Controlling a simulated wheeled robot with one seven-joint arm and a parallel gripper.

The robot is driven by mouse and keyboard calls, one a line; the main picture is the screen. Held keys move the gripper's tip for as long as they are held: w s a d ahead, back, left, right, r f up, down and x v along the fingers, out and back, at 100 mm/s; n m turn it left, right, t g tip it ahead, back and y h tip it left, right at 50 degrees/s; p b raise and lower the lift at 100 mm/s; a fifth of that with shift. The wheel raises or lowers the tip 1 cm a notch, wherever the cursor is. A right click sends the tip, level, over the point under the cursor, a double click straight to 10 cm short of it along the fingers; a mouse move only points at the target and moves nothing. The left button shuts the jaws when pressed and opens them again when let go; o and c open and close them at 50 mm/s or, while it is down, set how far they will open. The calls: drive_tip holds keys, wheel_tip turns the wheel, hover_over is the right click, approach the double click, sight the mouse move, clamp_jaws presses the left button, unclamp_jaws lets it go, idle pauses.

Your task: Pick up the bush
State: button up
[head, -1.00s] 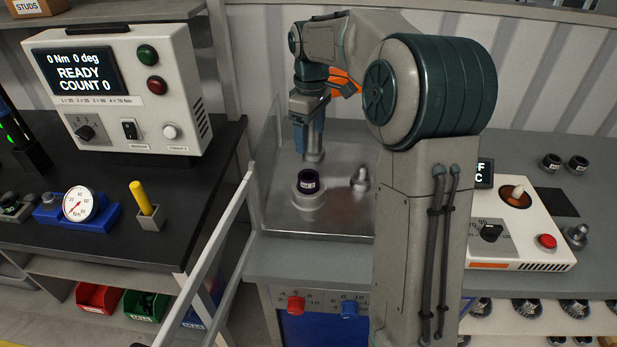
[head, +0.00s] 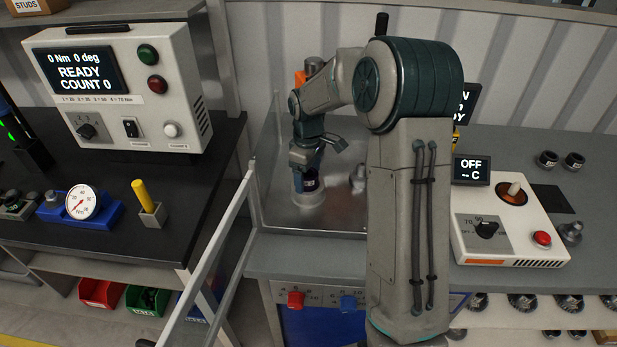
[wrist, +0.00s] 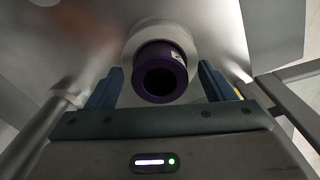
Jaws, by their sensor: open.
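The bush (head: 312,184) is a dark purple hollow cylinder with a small pale label. It stands upright on a round metal seat (head: 307,200) in the metal tray (head: 345,219). My gripper (head: 306,177) is down at the bush and partly hides it in the head view. In the wrist view, my gripper (wrist: 160,77) is open, with one blue finger on each side of the bush (wrist: 161,80). A gap shows between each finger and the bush. The round seat (wrist: 133,45) shows behind it.
A metal fitting (head: 357,178) stands in the tray to the right of the bush. Clear guard panels and a rail (head: 215,258) border the tray at left. A control box (head: 510,225) with an OFF display is on the bench at right.

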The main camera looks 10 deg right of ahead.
drive_tip(key=shift+f, duration=0.15)
drive_tip(key=c, duration=1)
